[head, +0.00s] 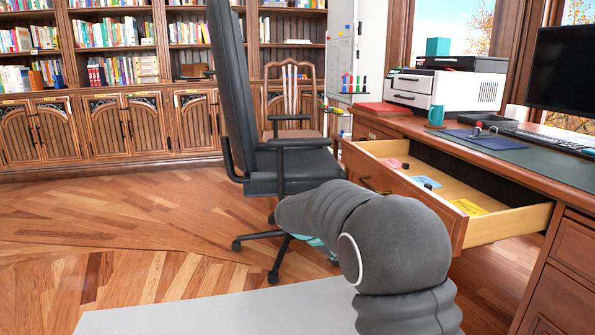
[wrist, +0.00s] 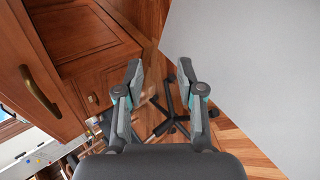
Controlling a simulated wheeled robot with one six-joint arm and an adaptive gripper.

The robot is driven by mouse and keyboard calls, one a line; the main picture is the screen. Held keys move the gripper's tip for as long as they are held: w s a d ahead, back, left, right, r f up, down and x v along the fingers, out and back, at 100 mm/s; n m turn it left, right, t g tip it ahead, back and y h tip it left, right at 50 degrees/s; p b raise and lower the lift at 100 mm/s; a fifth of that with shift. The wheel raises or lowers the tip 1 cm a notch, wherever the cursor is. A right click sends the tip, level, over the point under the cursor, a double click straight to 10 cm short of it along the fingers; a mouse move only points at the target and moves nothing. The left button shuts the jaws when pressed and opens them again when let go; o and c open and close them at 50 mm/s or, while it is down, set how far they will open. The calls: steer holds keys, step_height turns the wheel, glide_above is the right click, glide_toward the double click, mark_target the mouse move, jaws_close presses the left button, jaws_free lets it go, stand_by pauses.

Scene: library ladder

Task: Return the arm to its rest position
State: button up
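My dark grey arm (head: 395,240) reaches forward low in the head view, in front of the open desk drawer. My gripper is mostly hidden behind the arm there. In the wrist view my gripper (wrist: 161,72) has its two grey fingers well apart, with nothing between them. The wrist camera looks down past the desk's wooden front toward the floor and the chair's base.
The open drawer (head: 487,229) holds small items and a yellow note (head: 468,207). A brass handle (wrist: 40,90) shows close at left in the wrist view. A black office chair (head: 290,172) stands just beyond my arm. The wooden floor at left (head: 110,230) is clear.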

steer(key=s+d+r+m+g+y+p, duration=0.1)
steer(key=s+r+m+y+p, duration=0.25)
steer(key=s, duration=1.35)
steer(key=s+r+m+g+y+p, duration=0.15)
steer(key=s+r+y, duration=0.25)
steer(key=s, duration=1.2)
steer(key=s+d+r+m+t+p, duration=0.2)
steer(key=s+r+t+p, duration=0.1)
steer(key=s+r, duration=0.3)
steer(key=shift+s+r, duration=0.1)
steer(key=shift+s+r+t, duration=0.1)
steer(key=shift+s+t, duration=0.1)
steer(key=shift+t, duration=0.05)
